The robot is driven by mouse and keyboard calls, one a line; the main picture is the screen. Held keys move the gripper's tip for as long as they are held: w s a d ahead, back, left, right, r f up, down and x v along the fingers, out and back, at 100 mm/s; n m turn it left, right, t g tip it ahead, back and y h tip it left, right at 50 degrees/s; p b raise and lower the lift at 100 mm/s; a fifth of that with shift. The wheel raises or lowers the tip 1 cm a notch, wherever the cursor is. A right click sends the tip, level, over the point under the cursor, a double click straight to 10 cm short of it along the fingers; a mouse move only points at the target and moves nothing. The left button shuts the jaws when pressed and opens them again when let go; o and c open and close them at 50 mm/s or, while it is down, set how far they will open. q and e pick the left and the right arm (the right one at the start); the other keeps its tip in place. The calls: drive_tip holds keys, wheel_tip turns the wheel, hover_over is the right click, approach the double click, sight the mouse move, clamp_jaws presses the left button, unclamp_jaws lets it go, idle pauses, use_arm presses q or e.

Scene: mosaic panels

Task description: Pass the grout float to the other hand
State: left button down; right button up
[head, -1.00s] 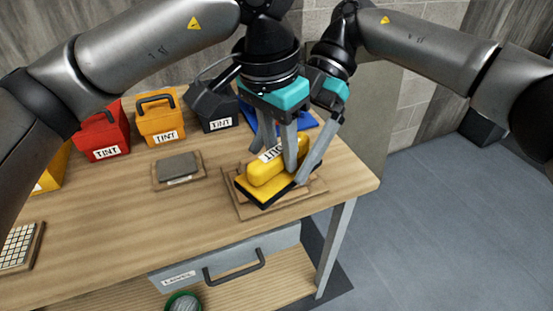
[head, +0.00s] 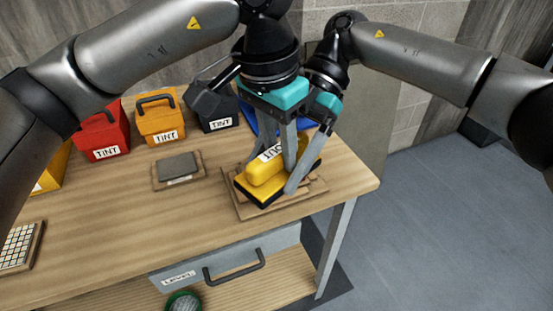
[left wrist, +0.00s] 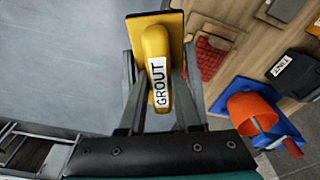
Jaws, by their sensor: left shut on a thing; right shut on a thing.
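The grout float (head: 265,176) has a yellow handle with a white label and a yellow-and-black base. It is just above or on the brown boards at the table's right end; I cannot tell which. My left gripper (head: 277,158) is shut on the handle from above. In the left wrist view the float (left wrist: 157,50) shows between its two fingers (left wrist: 158,105), with the label reading GROUT. My right gripper (head: 296,183) is shut on the float from the right, below and beside the left one. Its far finger is mostly hidden.
Brown boards (head: 246,208) lie under the float. A grey block on a board (head: 178,167), red (head: 105,135), orange (head: 160,120) and black (head: 213,107) tint boxes stand left and behind. An orange bucket (left wrist: 252,106) sits on a blue tray (left wrist: 283,126). The table front is clear.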

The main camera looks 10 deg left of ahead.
use_arm(q)
drive_tip(key=shift+d, duration=0.15)
use_arm(e)
drive_tip(key=shift+w+a, duration=0.1)
drive_tip(key=c, duration=0.4)
use_arm(q)
drive_tip(key=c, duration=0.5)
unclamp_jaws()
drive_tip(key=shift+s, duration=0.1)
use_arm(e)
drive_tip(key=shift+r, duration=0.1)
drive_tip(key=shift+c, duration=0.3)
